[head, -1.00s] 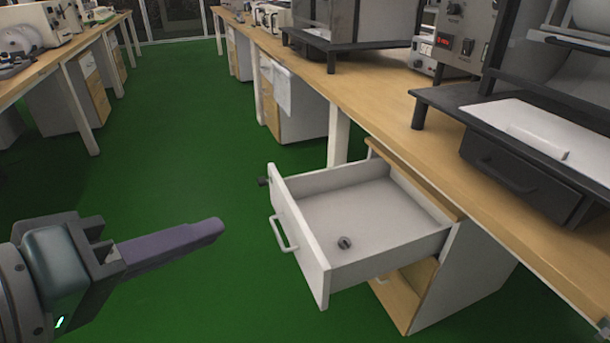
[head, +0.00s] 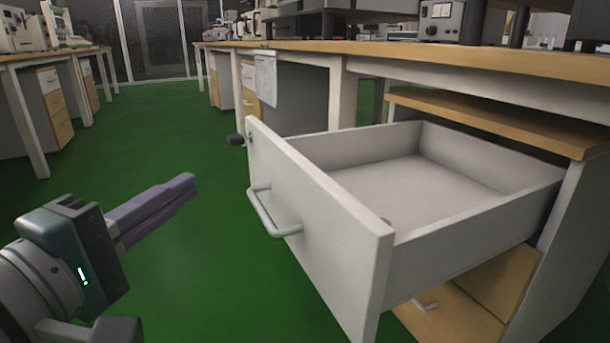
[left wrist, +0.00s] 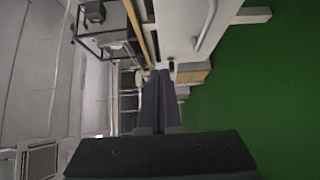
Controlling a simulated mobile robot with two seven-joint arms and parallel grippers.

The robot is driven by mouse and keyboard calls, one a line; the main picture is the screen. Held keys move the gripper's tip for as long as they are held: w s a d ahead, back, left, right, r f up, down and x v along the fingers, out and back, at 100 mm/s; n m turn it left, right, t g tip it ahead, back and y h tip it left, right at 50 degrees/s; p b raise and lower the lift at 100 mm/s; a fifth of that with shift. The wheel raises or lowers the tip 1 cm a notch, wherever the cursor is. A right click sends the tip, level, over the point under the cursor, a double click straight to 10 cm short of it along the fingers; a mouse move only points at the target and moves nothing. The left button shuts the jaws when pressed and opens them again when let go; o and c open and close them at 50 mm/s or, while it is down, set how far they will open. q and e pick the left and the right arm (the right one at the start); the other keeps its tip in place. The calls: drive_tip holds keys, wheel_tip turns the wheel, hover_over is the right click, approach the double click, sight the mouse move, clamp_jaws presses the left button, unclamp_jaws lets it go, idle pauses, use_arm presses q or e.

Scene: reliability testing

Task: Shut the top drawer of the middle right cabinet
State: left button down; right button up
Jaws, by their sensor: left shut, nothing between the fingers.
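The white top drawer (head: 325,225) is pulled far out of the cabinet (head: 575,225) at the right of the head view. Its front faces left and carries a bar handle (head: 272,212). A small dark knob-like part (head: 236,140) sticks out near the far end of the front. My left gripper (head: 192,180) is shut and empty, to the left of the drawer front and apart from it. My right gripper is not in view.
A wooden bench top (head: 480,58) with instruments runs above the cabinet. A lower wooden drawer (head: 450,318) sits under the open one. Another bench (head: 25,55) stands at the far left. The green floor (head: 150,125) between is clear.

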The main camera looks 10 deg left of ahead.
use_arm(q)
drive_tip(key=w, duration=0.1)
drive_tip(key=b, duration=0.4)
approach(274, 145)
drive_tip(key=w, duration=0.5)
drive_tip(key=shift+w+d+f, duration=0.1)
drive_tip(key=shift+w+d, duration=0.2)
drive_tip(key=shift+d, duration=0.3)
drive_tip(key=shift+a, duration=0.1)
